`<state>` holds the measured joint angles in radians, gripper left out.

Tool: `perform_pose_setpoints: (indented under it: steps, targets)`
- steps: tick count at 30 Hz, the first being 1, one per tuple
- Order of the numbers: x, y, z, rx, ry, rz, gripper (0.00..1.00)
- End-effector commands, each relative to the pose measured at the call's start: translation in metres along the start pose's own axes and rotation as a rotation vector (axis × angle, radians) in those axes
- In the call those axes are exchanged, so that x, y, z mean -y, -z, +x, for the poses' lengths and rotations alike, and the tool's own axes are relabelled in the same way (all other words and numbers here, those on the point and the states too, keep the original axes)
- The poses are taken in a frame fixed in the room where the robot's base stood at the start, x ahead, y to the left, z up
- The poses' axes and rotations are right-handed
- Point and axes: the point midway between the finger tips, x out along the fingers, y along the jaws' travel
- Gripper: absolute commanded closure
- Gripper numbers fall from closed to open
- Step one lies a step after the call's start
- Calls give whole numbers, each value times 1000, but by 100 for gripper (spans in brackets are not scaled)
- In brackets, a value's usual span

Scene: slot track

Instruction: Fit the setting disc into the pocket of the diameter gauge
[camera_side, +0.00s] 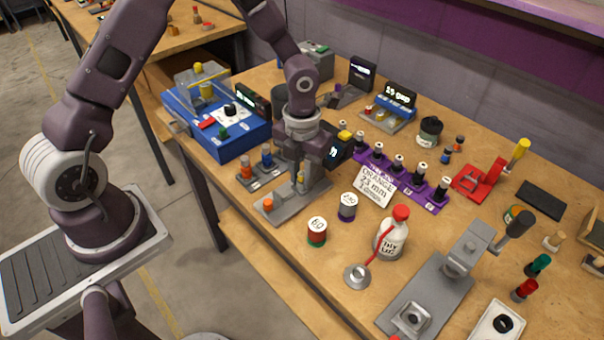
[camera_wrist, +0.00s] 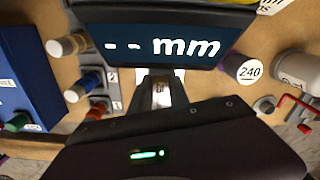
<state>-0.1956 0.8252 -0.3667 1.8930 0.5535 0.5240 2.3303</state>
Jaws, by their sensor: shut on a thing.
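My gripper (camera_side: 305,170) points down over a grey base plate (camera_side: 282,210) in the side view. A black display (camera_side: 339,147) stands close behind it and appears to belong to the diameter gauge. In the wrist view this display (camera_wrist: 158,45) reads dashes and "mm". My gripper (camera_wrist: 160,92) is shut on a small grey piece (camera_wrist: 161,88), seemingly the setting disc, mostly hidden by the fingers. The pocket is hidden, so I cannot tell whether the piece touches it.
A blue box (camera_side: 215,122) and small orange and blue knobs (camera_side: 256,165) stand left of my gripper. A purple rack (camera_side: 432,192) with several capped pieces and a lettered card (camera_side: 376,186) are at right. Tins (camera_side: 317,232) and a red-capped bottle (camera_side: 391,236) stand in front.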

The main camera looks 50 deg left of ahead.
Motion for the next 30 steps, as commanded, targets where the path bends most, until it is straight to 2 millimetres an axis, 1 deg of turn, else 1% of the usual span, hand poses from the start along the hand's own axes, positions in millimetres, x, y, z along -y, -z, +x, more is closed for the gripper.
perform_pose_setpoints:
  steps: [2,3,5,6,14,17,20,25,27,30]
  targets:
    - [0,0,2,-1,0,0,100]
    - [0,0,2,0,0,-1,71]
    - [0,0,2,0,0,-1,59]
    - [0,0,2,0,0,-1,57]
    - [0,0,1,0,0,-1,57]
    - [0,-1,-8,2,1,-2,57]
    - [0,-2,-32,5,2,-4,57]
    - [0,-1,-80,5,1,-2,57]
    - [0,-1,-95,5,1,-3,57]
    - [0,-1,-112,3,1,-2,57]
